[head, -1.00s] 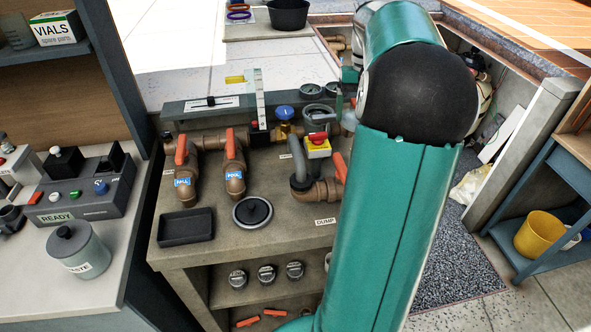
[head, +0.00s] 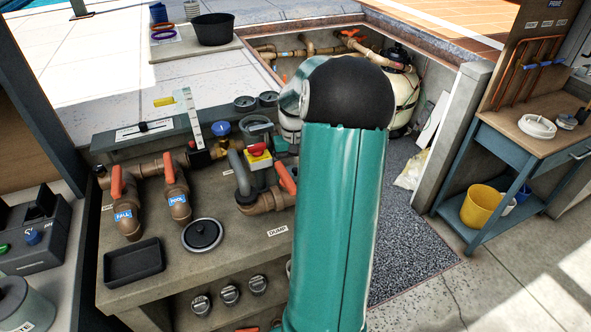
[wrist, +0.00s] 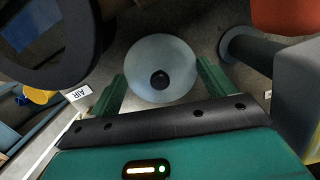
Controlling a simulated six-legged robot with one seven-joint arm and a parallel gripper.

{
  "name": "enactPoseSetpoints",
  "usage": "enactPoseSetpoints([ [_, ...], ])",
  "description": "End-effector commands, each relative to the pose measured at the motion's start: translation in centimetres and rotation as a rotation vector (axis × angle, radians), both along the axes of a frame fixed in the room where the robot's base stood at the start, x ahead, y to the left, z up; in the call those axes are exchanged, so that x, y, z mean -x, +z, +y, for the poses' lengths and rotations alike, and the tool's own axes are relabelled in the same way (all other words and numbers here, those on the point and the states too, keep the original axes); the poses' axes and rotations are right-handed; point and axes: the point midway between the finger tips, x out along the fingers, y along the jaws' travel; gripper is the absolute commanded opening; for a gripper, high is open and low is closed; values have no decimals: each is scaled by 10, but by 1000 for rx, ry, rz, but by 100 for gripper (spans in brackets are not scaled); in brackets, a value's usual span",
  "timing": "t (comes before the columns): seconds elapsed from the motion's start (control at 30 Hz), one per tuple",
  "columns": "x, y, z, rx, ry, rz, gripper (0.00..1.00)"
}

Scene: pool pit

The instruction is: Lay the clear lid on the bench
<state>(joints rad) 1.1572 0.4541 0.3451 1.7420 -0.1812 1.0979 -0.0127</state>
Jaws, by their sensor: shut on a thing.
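The clear lid (wrist: 150,52) is a pale, translucent disc with a dark knob (wrist: 160,79) at its middle, seen in the wrist view. My gripper (wrist: 162,88) is shut on it, with one green finger on either side. In the head view my gripper and the lid are hidden behind my own arm. A blue bench with a wooden top (head: 545,152) stands at the right of the head view, with a white ring-shaped item (head: 537,126) on it.
A concrete counter (head: 165,270) with pipes, orange-handled valves, a black tray (head: 133,263) and a round dark lid (head: 202,235) fills the left. A yellow bucket (head: 481,205) sits on the blue bench's lower shelf. Speckled floor matting (head: 412,235) lies between.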

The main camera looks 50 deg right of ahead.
Motion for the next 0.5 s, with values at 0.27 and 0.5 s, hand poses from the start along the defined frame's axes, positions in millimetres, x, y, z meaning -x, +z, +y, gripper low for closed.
enactPoseSetpoints([
  [0.27,0,-5,0,1,0,0,55],
  [0.5,0,-6,0,1,0,-1,100],
])
